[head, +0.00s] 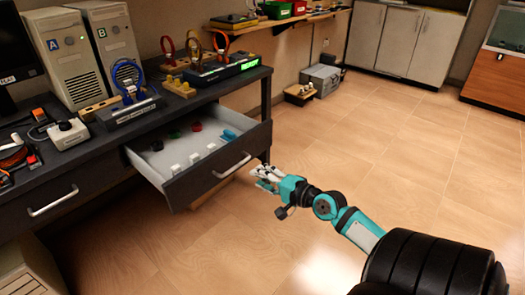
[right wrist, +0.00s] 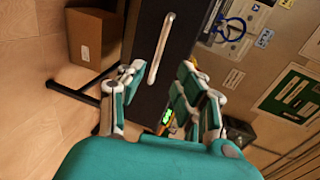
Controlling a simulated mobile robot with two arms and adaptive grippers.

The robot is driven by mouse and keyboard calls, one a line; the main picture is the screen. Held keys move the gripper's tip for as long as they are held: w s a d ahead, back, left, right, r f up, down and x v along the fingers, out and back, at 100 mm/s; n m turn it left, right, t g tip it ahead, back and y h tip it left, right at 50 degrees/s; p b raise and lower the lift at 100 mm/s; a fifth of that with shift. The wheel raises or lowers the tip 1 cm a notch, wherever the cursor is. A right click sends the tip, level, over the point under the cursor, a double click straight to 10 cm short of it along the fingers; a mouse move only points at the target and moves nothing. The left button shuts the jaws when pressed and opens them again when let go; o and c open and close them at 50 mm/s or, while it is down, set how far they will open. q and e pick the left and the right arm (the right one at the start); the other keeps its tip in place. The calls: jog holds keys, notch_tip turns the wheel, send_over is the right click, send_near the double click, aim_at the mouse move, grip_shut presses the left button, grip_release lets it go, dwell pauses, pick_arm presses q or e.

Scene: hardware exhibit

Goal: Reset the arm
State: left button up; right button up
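My right gripper (head: 267,178), teal and white on a teal arm, is just outside the front of an open drawer (head: 188,191), close to the right end of the drawer's silver handle (head: 232,166). In the right wrist view my right gripper (right wrist: 161,75) has its fingers spread apart with nothing held between them. The handle (right wrist: 161,48) shows beyond the fingertips on the dark drawer front, and appears apart from them. My left arm and gripper are not in view.
The drawer holds white, green, red and blue small items and sticks out from a dark desk (head: 105,140). Two computer towers (head: 70,58) and tools stand on the desk. Another closed drawer (head: 52,202) is at left. The wooden floor (head: 400,140) to the right is clear.

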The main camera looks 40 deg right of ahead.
jog(key=shift+f, duration=0.1)
dwell(0.4)
jog(key=s+a+f+n+g, duration=0.2)
jog(key=s+a+f+n, duration=0.1)
jog(key=f, duration=0.5)
jog(key=s+a+f+n+g, duration=0.2)
jog(key=s+a+f+g, duration=0.1)
jog(key=f, duration=0.5)
jog(key=s+a+f+n+g, duration=0.2)
jog(key=s+a+f+n, duration=0.1)
jog(key=f, duration=0.6)
jog(key=s+a+f+n+g, duration=0.6)
jog(key=s+a+f+n, duration=0.4)
jog(key=s+a+f, duration=0.45)
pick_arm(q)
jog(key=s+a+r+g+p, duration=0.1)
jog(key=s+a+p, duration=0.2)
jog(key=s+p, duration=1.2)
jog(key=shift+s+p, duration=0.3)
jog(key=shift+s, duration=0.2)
pick_arm(e)
jog(key=s+d+n+g+h, duration=0.1)
jog(key=s+d, duration=0.2)
jog(key=s, duration=1.3)
jog(key=shift+s+r+g, duration=0.3)
jog(key=shift+s+r, duration=0.1)
jog(key=shift+r, duration=0.05)
jog(key=shift+d, duration=0.1)
